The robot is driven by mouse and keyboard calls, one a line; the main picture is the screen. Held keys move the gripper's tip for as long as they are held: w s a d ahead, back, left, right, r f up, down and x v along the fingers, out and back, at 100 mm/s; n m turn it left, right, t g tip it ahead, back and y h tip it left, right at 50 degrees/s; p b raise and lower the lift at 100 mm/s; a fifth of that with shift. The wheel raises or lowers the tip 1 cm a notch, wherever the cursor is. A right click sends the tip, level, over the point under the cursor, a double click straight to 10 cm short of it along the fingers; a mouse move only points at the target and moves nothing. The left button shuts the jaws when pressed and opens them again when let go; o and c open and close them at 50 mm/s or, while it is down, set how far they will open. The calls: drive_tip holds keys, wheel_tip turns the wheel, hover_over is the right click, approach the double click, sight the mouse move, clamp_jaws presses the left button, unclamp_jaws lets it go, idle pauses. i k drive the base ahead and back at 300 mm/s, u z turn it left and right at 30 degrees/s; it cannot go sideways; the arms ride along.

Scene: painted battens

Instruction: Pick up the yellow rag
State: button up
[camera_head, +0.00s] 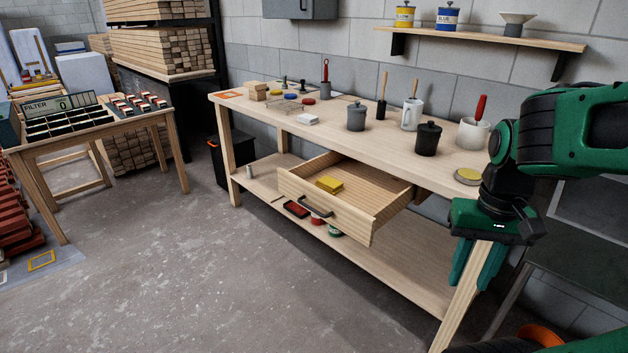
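The yellow rag (330,184) is a small, flat, folded-looking yellow piece lying in the open wooden drawer (385,190), toward its left front part. The drawer is pulled out from under the workbench top and has a dark handle (315,207) on its front. My gripper (472,282) points down at the right, in front of the bench's right end. Its two green fingers look apart, with nothing seen between them. It is well to the right of the drawer and not touching the rag.
The workbench top (330,117) holds pots, mugs with brushes and a round tin (467,176). A sorting table (100,122) stands at the left. The grey floor (190,260) between is clear.

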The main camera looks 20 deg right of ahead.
sight(332, 186)
drive_tip(key=z, duration=0.1)
drive_tip(key=i, duration=1.1)
drive_tip(key=z, duration=0.25)
